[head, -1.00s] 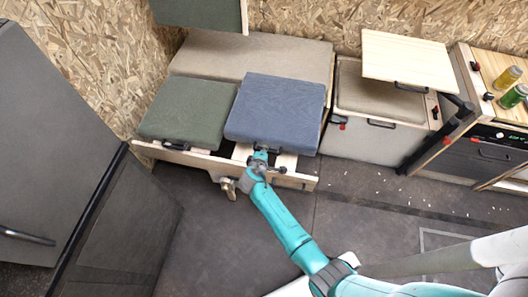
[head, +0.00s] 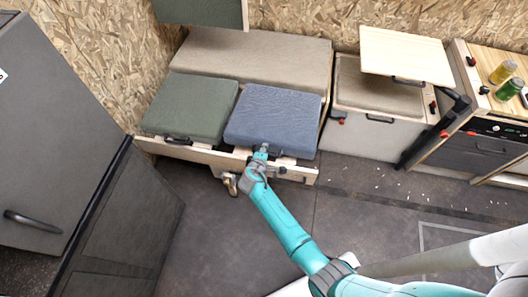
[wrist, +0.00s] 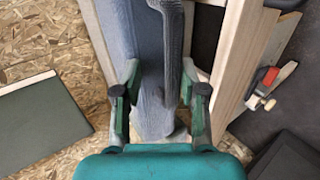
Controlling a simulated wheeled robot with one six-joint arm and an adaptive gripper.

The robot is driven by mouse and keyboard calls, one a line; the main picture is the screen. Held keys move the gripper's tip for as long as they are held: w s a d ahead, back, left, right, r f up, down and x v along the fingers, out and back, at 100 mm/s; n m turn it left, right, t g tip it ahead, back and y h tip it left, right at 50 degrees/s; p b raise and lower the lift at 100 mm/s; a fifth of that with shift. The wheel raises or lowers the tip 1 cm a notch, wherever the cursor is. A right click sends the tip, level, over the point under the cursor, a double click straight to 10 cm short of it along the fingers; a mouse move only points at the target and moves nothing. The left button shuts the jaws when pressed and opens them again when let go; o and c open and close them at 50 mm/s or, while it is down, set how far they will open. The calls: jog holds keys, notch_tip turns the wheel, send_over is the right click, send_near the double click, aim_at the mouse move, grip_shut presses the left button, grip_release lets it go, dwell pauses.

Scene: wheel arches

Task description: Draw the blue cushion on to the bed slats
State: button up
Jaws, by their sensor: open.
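The blue cushion (head: 272,115) lies flat on the bed frame, right of the green cushion, with its front edge near the wooden front rail (head: 215,158). My gripper (head: 262,151) is at the middle of that front edge. In the wrist view, my gripper (wrist: 160,92) is open, its fingers on either side of the blue cushion's edge (wrist: 143,50) and a dark grey strap-like handle (wrist: 172,40). I cannot tell whether the fingers touch either. The bed slats are almost wholly hidden under the cushions.
The green cushion (head: 190,107) is close on the left. A beige backrest cushion (head: 250,58) lies behind. A beige box seat (head: 370,130) with a raised wooden panel (head: 405,56) stands to the right. A dark cabinet (head: 55,130) is at left. The floor in front is mostly clear.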

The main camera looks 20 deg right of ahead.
jog(key=v, duration=1.2)
